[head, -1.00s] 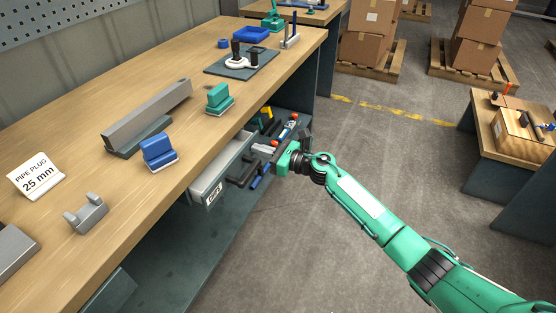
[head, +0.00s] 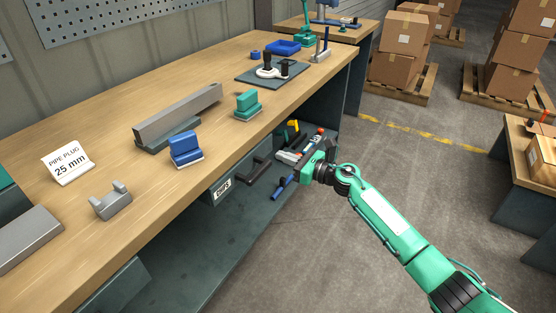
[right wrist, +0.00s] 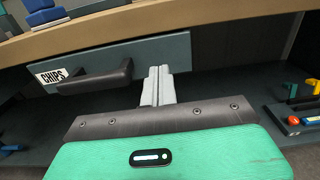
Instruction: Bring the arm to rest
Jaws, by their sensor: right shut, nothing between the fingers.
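My right gripper (head: 285,156) is at the front of the workbench, below the tabletop edge. Its green palm shows in the head view and its arm comes in from the lower right. In the right wrist view the two grey fingers (right wrist: 157,85) are together with nothing between them. They point at the right part of the drawer front (right wrist: 165,55), beside its dark handle (right wrist: 98,82) and apart from it. The drawer front, labelled CHIPS (head: 222,189), looks flush under the tabletop in the head view. My left gripper is not in view.
The wooden workbench (head: 110,220) holds a sign, a grey bar, and blue and green blocks. Tools with coloured ends (right wrist: 300,120) lie on the lower shelf right of the fingers. Open floor (head: 300,260) lies in front; boxes on pallets (head: 400,50) stand behind.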

